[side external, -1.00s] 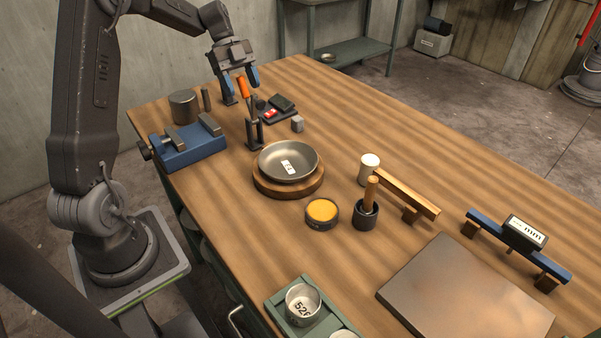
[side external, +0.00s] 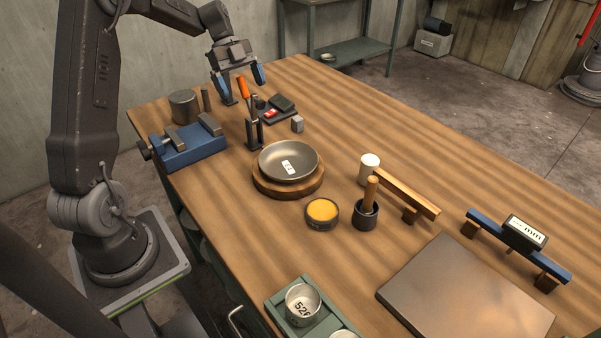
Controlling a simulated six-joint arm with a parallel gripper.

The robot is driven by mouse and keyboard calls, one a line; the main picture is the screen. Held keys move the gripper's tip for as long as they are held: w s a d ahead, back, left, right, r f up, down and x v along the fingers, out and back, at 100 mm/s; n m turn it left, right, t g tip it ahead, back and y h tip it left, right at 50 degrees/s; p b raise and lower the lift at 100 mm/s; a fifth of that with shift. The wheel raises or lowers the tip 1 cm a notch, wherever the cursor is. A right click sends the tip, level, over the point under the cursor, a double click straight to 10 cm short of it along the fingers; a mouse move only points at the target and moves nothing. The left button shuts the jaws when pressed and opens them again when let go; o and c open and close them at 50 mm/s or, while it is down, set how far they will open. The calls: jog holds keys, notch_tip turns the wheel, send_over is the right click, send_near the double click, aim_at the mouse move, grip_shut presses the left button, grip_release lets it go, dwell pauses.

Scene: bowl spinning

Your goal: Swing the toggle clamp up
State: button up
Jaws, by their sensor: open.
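The toggle clamp appears to be the dark upright piece (side external: 254,132) with an orange handle (side external: 242,88) near the far left part of the bench. The handle stands nearly upright, leaning slightly left at its top. My gripper (side external: 241,88) is open above that area, with a blue-tipped finger on each side of the handle in this view. I see a gap between the handle and each finger. I cannot tell the depth between them. The clamp's pivot is too small to make out.
A dark tray (side external: 282,116) with a red item lies just right of the clamp, with a small grey block (side external: 297,124) beside it. A blue vise (side external: 188,147) and a grey cylinder (side external: 184,106) stand left. A metal bowl (side external: 289,160) rests on a round wooden base (side external: 288,191) in front.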

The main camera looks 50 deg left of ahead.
jog(key=v, duration=0.7)
dwell(0.5)
dwell(0.4)
jog(key=s+d+r+n+y, duration=0.2)
jog(key=d+n, duration=0.1)
jog(key=d, duration=0.3)
jog(key=s+d+r+n+t+y, duration=0.1)
jog(key=s+d+n, duration=0.15)
jog(key=d, duration=0.35)
jog(key=s+d+r+n+y, duration=0.2)
jog(key=d+n, duration=0.1)
jog(key=d, duration=0.3)
jog(key=s+d+f+n+t, duration=0.1)
jog(key=s+d+n+t, duration=0.1)
jog(key=s+d+n, duration=0.2)
jog(key=s+d+f+n+t+y, duration=0.1)
jog(key=s+d+f+n+t, duration=0.1)
jog(key=s+d+n, duration=0.3)
jog(key=s+d, duration=0.1)
jog(key=s, duration=0.2)
jog(key=shift+f+t+y, duration=0.3)
jog(key=shift+f, duration=0.05)
jog(key=shift+n, duration=0.25)
